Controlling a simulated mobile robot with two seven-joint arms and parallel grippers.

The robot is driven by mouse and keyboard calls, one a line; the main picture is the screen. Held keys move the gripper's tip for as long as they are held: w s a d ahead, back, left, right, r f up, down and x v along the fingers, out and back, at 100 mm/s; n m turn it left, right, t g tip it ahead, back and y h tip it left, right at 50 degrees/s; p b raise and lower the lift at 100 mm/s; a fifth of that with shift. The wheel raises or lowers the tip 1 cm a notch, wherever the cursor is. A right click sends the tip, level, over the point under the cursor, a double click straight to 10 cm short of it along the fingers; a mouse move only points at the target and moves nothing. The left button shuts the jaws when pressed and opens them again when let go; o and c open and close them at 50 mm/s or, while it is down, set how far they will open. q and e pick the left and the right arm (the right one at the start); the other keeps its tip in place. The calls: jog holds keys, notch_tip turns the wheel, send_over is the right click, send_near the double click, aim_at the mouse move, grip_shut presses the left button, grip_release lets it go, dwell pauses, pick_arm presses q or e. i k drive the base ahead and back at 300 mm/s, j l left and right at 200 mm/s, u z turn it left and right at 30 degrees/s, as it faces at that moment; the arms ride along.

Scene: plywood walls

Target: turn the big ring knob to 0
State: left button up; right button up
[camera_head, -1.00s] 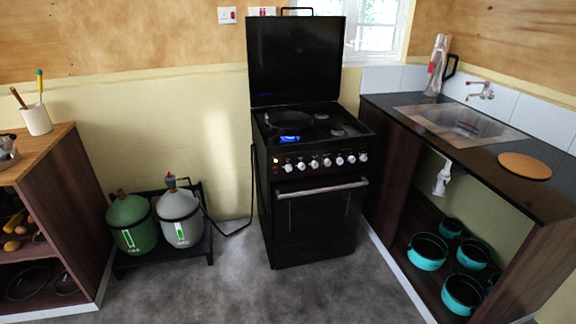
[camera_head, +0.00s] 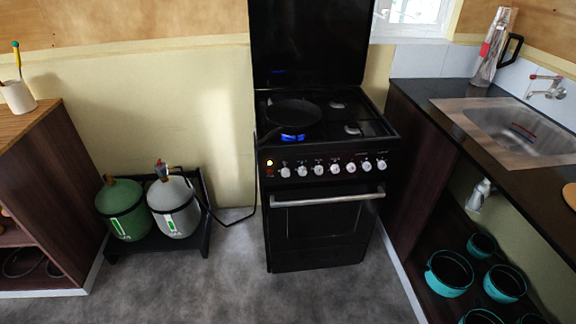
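The black stove (camera_head: 318,225) stands against the wall in the middle of the head view, its lid (camera_head: 308,45) raised. A row of several white knobs (camera_head: 334,169) runs along its front panel. I cannot tell which is the big ring knob, and the panel marks are too small to read. A blue flame (camera_head: 291,136) burns under a dark pan (camera_head: 292,113) on the left side of the hob. A yellow light (camera_head: 269,162) glows at the panel's left end. Neither of my grippers is in view.
Green (camera_head: 122,209) and grey (camera_head: 173,207) gas cylinders stand on a black rack left of the stove. A wooden shelf unit (camera_head: 62,170) is at far left. A counter with a sink (camera_head: 510,132) is at right, pots (camera_head: 448,273) beneath. The grey floor (camera_head: 245,285) ahead is clear.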

aim_at(286, 172)
jog(key=i+l+u, duration=0.2)
jog(key=i+l, duration=0.4)
jog(key=i+l+u, duration=0.2)
jog(key=i+l, duration=0.35)
jog(key=l, duration=0.15)
